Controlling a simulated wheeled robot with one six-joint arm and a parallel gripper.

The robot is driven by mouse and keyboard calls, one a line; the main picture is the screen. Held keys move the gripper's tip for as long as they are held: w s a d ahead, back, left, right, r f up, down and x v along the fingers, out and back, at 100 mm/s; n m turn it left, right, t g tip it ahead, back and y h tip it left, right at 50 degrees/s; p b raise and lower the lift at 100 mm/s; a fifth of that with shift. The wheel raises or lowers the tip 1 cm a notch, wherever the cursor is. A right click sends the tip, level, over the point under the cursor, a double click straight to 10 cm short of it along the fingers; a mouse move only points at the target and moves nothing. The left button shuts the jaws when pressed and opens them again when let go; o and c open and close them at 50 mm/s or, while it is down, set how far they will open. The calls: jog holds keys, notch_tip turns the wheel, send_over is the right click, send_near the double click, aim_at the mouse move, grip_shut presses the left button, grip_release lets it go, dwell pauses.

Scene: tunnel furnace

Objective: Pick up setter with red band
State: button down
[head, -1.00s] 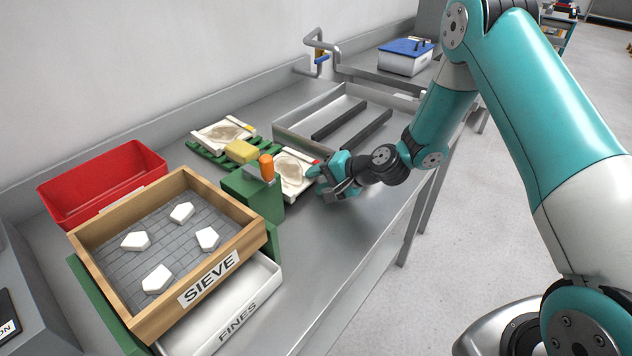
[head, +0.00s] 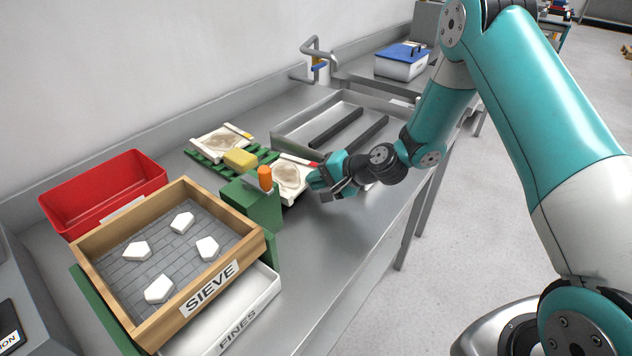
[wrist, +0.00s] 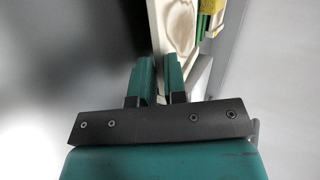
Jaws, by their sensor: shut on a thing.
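The setter with the red band (head: 290,177) is a cream tray with a round hollow, its red band at the corner nearest my gripper. My gripper (head: 317,179) is shut on its right edge, and its fingers hide part of that edge. In the wrist view the setter (wrist: 182,25) shows at the top, with its edge at the fingertips (wrist: 160,58). Whether the setter is clear of the surface below it I cannot tell. A second setter with a yellow band (head: 220,141) lies on a green slatted rack (head: 203,156) farther back.
A yellow sponge (head: 240,158) and an orange-handled tool (head: 265,177) on a green block (head: 255,204) stand close left of the held setter. The sieve (head: 190,293) and red bin (head: 98,190) are farther left. A metal tray with dark bars (head: 335,128) lies behind.

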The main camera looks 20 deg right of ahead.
jog(key=s+d+f+p+v, duration=0.1)
jog(key=f+v, duration=0.1)
jog(key=v, duration=1.2)
jog(key=shift+d, duration=0.25)
